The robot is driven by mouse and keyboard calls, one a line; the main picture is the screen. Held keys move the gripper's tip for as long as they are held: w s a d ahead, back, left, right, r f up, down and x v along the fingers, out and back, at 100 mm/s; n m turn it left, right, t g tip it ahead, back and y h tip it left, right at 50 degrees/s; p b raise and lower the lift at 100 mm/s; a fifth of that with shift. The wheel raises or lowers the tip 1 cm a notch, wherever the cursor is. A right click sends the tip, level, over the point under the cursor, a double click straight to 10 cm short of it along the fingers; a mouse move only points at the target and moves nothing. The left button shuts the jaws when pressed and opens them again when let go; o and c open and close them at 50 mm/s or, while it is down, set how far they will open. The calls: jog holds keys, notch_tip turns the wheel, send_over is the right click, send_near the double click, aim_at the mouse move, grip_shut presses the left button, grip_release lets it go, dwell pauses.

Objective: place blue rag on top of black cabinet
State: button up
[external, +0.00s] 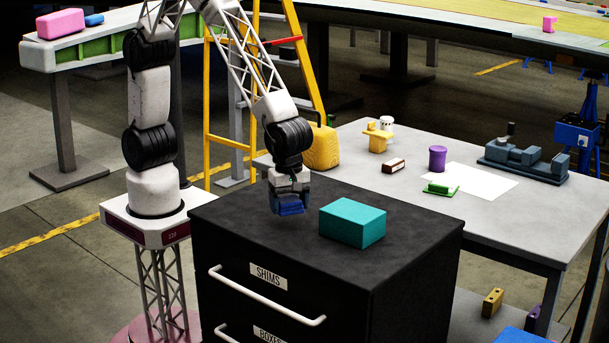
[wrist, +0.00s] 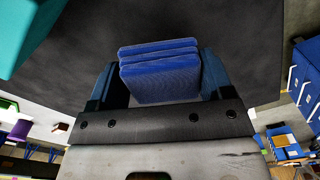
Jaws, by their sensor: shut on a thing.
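The blue rag (wrist: 160,72) is a folded, ribbed blue cloth. In the wrist view it sits between the two fingers of my gripper (wrist: 158,85), which is shut on it. In the external view my gripper (external: 290,200) points down over the left back part of the black cabinet's top, with the blue rag (external: 291,209) at its tips. The black cabinet (external: 255,217) has a flat dark top and drawers labelled SHIMS and BOXES. The rag is close above the top; I cannot tell whether it touches.
A teal box (external: 352,223) stands on the cabinet top just right of my gripper. A grey table (external: 480,215) behind holds a purple cup (external: 437,158), a vise (external: 525,160) and small items. A yellow ladder (external: 300,60) stands behind. The cabinet's front left top is clear.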

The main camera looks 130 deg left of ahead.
aim_at(289, 225)
jog(key=shift+f, duration=1.75)
jog(key=shift+f, duration=0.1)
jog(key=o, duration=0.9)
notch_tip(289, 225, up, 12)
jog(key=shift+r, duration=0.1)
